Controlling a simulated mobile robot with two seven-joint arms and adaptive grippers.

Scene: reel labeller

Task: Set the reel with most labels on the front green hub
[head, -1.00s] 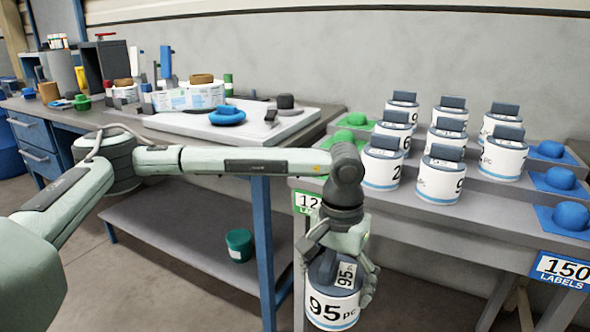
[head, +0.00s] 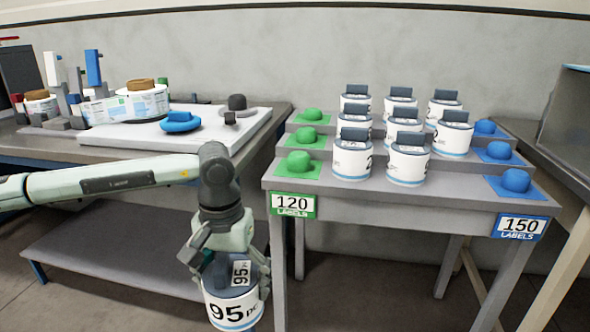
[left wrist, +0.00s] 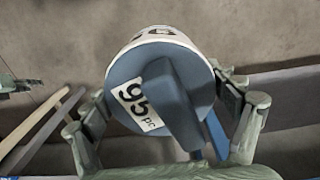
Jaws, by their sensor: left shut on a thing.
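My left gripper (head: 232,262) is shut on a white reel with a blue top marked 95 pc (head: 232,309). It holds the reel roughly upright in the air, left of and below the stand top; the reel also shows between the fingers in the left wrist view (left wrist: 140,75). The front green hub (head: 299,161) is a bare green dome on a green plate, above the green 120 labels sign (head: 293,206). Several similar reels stand in the stand's middle, such as the front left reel (head: 352,162) and front right reel (head: 408,168); their numbers are only partly readable.
The grey stepped stand (head: 400,202) also bears a middle green hub (head: 305,135), a back green hub (head: 310,112) and blue hubs, the front one (head: 515,181) above a 150 labels sign (head: 520,227). A workbench (head: 90,153) is left; another table stands right.

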